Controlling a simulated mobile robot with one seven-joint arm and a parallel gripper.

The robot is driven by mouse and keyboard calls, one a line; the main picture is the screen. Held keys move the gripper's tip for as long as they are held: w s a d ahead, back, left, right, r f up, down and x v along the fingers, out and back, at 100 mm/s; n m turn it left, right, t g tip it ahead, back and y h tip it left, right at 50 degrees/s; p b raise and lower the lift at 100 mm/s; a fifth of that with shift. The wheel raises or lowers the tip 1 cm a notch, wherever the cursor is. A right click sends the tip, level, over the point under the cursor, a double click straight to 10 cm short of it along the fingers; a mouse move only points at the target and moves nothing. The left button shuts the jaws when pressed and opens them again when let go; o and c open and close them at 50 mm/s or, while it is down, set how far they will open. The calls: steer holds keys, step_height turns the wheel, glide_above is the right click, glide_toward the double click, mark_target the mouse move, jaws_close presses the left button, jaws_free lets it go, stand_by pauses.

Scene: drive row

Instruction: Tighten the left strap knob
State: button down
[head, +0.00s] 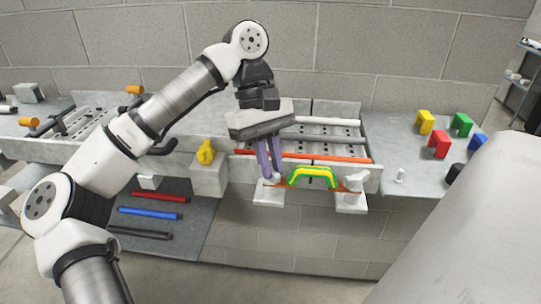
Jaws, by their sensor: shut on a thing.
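The left strap knob (271,181) is a small pale knob at the front edge of the tray unit, above a white bracket (268,197). My gripper (270,176) points down over it, with its purple-grey fingers shut on the knob and hiding part of it. The matching right strap knob (356,182) is pale and sits on the right bracket (352,204). An orange strap runs between the two knobs, partly hidden by a yellow-green arched piece (313,173). How tight the left knob is cannot be seen.
A yellow knob on a grey block (208,177) stands close left of my gripper. Orange and white rods (330,121) lie in the tray behind. Coloured blocks (439,144) stand on the right bench. Red, blue and black bars (150,212) lie on a lower panel.

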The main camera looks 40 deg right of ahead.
steer(key=shift+r, duration=0.1)
stand_by(0.3)
steer(key=c, duration=1.5)
jaws_free()
steer(key=shift+o, duration=0.2)
steer(key=p+v, duration=0.1)
steer(key=v, duration=1.2)
steer(key=shift+r+p, duration=0.3)
steer(key=shift+p, duration=0.1)
